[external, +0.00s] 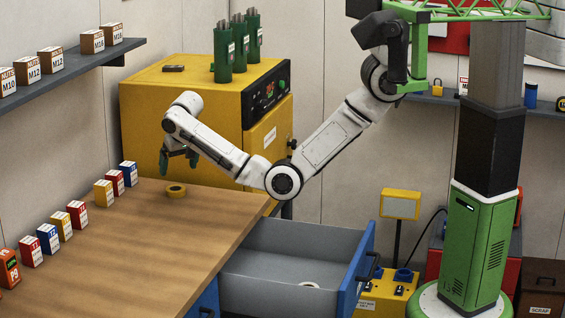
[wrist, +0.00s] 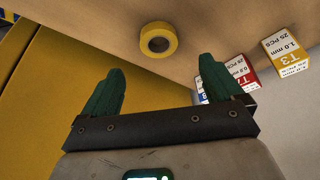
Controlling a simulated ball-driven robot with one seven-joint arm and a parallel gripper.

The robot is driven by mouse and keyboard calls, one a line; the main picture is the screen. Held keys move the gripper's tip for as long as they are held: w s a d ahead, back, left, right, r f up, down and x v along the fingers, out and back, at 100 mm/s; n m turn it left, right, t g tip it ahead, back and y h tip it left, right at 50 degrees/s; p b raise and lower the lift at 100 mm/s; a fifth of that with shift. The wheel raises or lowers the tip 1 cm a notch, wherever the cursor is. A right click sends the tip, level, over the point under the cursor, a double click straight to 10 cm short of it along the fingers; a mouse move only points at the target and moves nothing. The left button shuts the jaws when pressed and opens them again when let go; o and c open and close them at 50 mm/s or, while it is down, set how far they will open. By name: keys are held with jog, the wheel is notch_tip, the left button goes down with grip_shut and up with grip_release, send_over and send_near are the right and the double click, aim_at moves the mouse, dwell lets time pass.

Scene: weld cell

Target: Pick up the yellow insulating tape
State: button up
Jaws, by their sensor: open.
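The yellow insulating tape (external: 176,191) is a small ring lying flat on the wooden workbench (external: 150,245), near its far end. In the wrist view the tape (wrist: 170,39) lies beyond my fingertips, with its dark centre hole visible. The tape is apart from both fingers.
Small labelled boxes, including a yellow T3 box (wrist: 287,46) and a red box (external: 115,183), line the bench's left side. A yellow cabinet (external: 180,115) stands just behind the bench. An open drawer (external: 290,265) holds a pale ring (external: 310,285). The bench middle is clear.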

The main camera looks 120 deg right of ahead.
jog(key=shift+p+x, duration=0.65)
jog(key=shift+x, duration=3.65)
jog(key=shift+s+a, duration=0.1)
jog(key=c, duration=1.1)
